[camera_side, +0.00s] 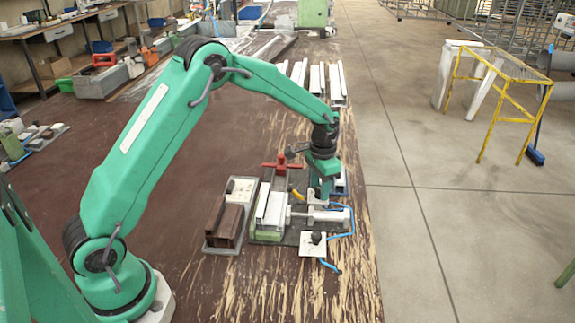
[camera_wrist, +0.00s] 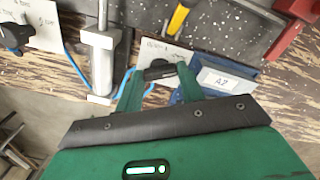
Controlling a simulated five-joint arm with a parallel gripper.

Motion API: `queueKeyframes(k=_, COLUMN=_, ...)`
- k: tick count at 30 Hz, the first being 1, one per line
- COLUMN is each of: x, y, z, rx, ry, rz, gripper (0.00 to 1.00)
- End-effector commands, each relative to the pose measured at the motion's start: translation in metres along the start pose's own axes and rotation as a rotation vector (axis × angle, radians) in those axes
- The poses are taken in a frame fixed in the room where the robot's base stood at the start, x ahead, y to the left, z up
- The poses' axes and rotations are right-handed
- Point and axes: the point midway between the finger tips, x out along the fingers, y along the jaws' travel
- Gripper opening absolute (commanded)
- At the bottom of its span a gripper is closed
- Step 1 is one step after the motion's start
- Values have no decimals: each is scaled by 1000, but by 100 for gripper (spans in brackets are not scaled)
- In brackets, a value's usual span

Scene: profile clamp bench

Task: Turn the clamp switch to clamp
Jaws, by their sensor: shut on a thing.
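My gripper (camera_wrist: 158,85) is low at the far right of the bench fixture; it also shows in the side view (camera_side: 324,192). In the wrist view its two green fingers stand on either side of a black switch knob (camera_wrist: 160,70) and are shut on it. The knob sits at a white plate (camera_wrist: 168,50) whose lettering is too small to read. A second black knob (camera_wrist: 14,36) on another white plate (camera_wrist: 40,27) is apart from my gripper; in the side view this knob (camera_side: 316,238) is at the front. The angle of the gripped knob is partly hidden.
A silver cylinder (camera_wrist: 103,65) with blue hoses stands beside my gripper. A blue holder labelled A2 (camera_wrist: 225,78) is close on the other side. A yellow handle (camera_wrist: 178,18) and a red part (camera_side: 283,165) lie beyond. A brown profile (camera_side: 224,220) rests left of the fixture.

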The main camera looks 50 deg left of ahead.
Motion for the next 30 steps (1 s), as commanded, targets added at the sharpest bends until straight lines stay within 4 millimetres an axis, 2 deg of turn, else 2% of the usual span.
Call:
queueKeyframes(k=10, x=0, y=0, z=0, rx=6, ry=0, rz=0, gripper=15)
queueKeyframes(k=11, x=0, y=0, z=0, rx=6, ry=0, rz=0, gripper=44)
queueKeyframes(k=13, x=0, y=0, z=0, rx=5, ry=0, rz=0, gripper=58)
queueKeyframes(k=14, x=0, y=0, z=0, rx=5, ry=0, rz=0, gripper=60)
queueKeyframes(k=24, x=-1, y=0, z=0, rx=4, ry=1, rz=0, gripper=60)
queueKeyframes(k=30, x=-14, y=0, z=0, rx=4, ry=1, rz=0, gripper=60)
